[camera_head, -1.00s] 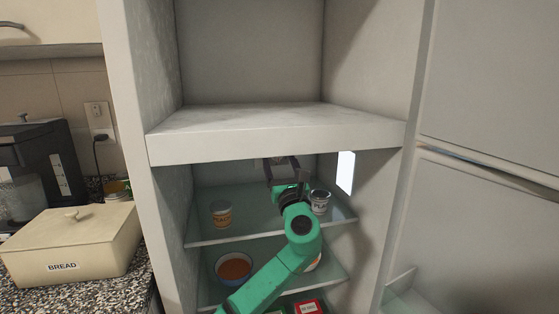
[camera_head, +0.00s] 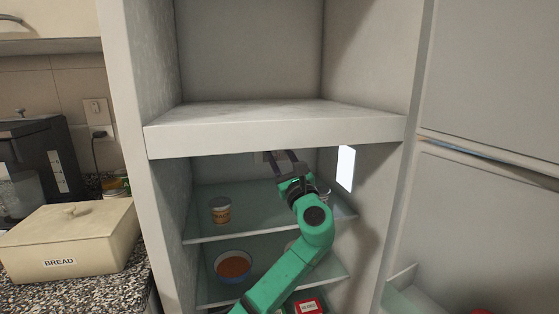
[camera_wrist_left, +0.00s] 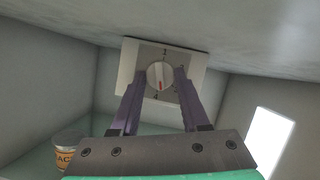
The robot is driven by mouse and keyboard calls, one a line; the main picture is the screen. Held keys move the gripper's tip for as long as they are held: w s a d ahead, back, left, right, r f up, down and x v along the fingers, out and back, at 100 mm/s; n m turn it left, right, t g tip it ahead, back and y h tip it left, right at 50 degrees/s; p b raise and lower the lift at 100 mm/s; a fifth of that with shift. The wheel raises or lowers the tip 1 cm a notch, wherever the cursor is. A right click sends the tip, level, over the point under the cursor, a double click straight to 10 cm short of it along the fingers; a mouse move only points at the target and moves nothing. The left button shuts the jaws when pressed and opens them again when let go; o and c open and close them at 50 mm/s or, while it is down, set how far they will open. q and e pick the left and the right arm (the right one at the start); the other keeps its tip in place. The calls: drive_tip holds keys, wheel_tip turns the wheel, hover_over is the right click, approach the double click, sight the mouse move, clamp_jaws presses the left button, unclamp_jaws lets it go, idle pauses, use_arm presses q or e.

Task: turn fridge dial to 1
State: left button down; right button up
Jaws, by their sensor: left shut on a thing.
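The fridge dial (camera_wrist_left: 160,73) is a round pale knob on a light square plate (camera_wrist_left: 128,68) at the back of the upper fridge compartment, under its ceiling. Its red pointer mark is at the lower part of the knob, toward a digit that looks like 4. Other small digits around it are hard to read. My left gripper (camera_head: 283,156) reaches into the compartment; in the left wrist view its two dark fingers (camera_wrist_left: 158,81) are shut on the dial, one on each side. In the head view the dial is not clearly seen. My right gripper is not in view.
A labelled jar (camera_head: 221,210) stands on the upper glass shelf (camera_head: 205,236), left of my arm. A bowl (camera_head: 233,266) and a red box (camera_head: 309,307) are lower down. A bright light panel (camera_head: 346,168) is on the right wall. The thick fridge ledge (camera_head: 275,142) is just above.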

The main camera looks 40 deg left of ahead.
use_arm(q)
drive_tip(key=shift+w+d+n+g+b, duration=0.1)
drive_tip(key=shift+n+g+b, duration=0.2)
drive_tip(key=shift+n+g, duration=0.65)
drive_tip(key=shift+w+n+g+b, duration=0.1)
drive_tip(key=shift+n+g+b, duration=0.2)
drive_tip(key=shift+n, duration=1.25)
drive_tip(key=shift+s, duration=0.1)
drive_tip(key=shift+c, duration=2.1)
unclamp_jaws()
